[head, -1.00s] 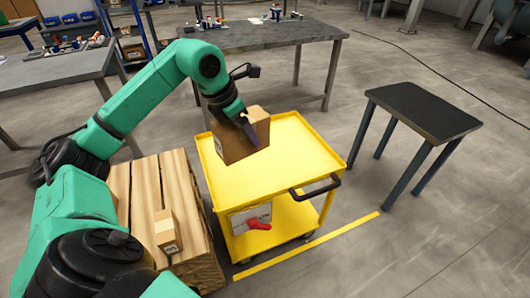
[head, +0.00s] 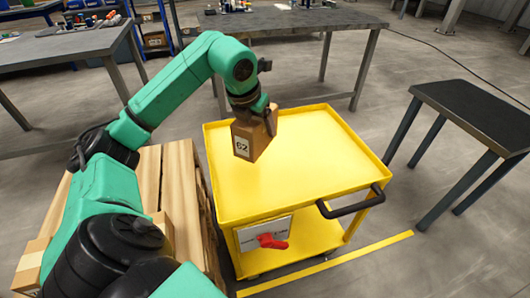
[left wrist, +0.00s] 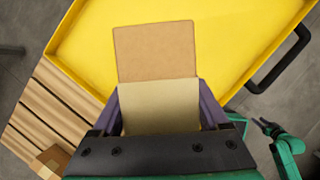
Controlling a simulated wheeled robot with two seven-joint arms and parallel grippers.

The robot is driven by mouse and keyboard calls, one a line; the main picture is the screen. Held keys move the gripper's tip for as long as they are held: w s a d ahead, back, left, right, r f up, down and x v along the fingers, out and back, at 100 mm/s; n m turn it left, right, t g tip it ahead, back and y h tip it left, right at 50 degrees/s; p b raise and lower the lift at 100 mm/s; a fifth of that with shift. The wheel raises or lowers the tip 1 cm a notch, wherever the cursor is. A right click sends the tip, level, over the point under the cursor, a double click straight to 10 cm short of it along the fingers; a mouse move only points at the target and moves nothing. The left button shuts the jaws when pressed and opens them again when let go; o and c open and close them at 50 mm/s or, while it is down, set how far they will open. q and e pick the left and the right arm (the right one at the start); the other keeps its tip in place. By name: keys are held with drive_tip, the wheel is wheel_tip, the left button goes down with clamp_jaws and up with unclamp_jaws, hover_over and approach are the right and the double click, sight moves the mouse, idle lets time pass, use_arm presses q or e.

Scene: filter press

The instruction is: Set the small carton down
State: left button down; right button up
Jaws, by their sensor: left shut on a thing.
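My left gripper (head: 256,108) is shut on a small brown carton (head: 254,136), which has a white label reading 62. The carton is over the left part of the yellow cart's top tray (head: 315,165) and looks slightly tilted. I cannot tell how large any gap beneath it is. In the left wrist view, the carton (left wrist: 155,55) sits between the fingers, with the yellow tray (left wrist: 230,45) behind it. What seems to be my right gripper (left wrist: 265,126) shows small at the right of that view, its jaws unclear.
A wooden pallet-like stack (head: 178,190) stands left of the cart, with a carton (head: 163,232) partly hidden by my arm and another (head: 32,265) at far left. The tray is otherwise bare. A black handle (head: 352,203) juts from its front right. A dark-topped table (head: 475,112) stands right.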

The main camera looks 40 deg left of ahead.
use_arm(q)
wheel_tip(320, 180, down, 12)
drive_tip(key=shift+r+b, duration=0.15)
drive_tip(key=shift+b, duration=1.1)
use_arm(e)
drive_tip(key=w+a+r, duration=0.2)
drive_tip(key=w+r, duration=0.2)
drive_tip(key=r, duration=0.2)
drive_tip(key=shift+w+r, duration=0.15)
drive_tip(key=shift+w, duration=0.05)
use_arm(q)
drive_tip(key=shift+f, duration=0.25)
unclamp_jaws()
use_arm(e)
drive_tip(key=shift+r, duration=0.1)
